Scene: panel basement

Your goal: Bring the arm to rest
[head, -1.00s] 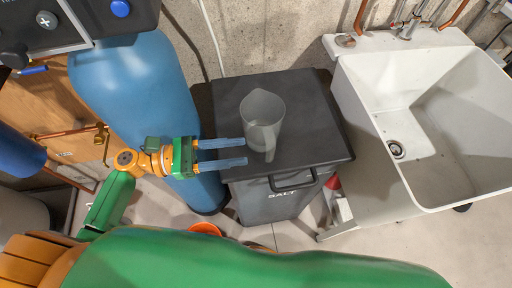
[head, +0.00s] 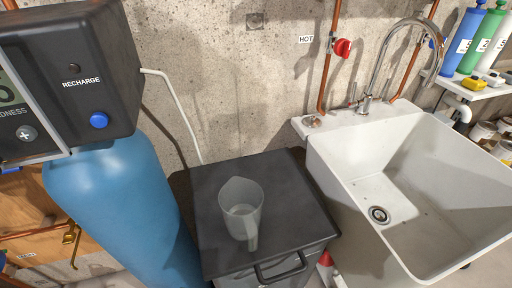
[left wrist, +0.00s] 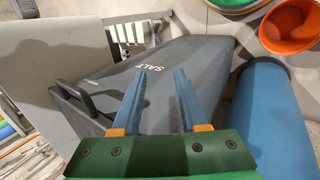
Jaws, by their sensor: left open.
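My left gripper (left wrist: 160,98) shows in the left wrist view, its two blue fingers apart with nothing between them. The dark grey salt bin (left wrist: 205,65) lies beyond the fingers in that view, with its "SALT" lettering and handle in sight. In the head view neither gripper shows. There the salt bin (head: 290,207) stands in the lower middle with its lid shut. A clear pitcher (head: 241,212) stands upright on the lid.
A blue tank (head: 120,205) with a black control head (head: 75,75) stands left of the bin. A white sink (head: 335,165) with a tap is on the right. An orange bucket (left wrist: 290,28) and a blue cylinder (left wrist: 270,110) show in the left wrist view.

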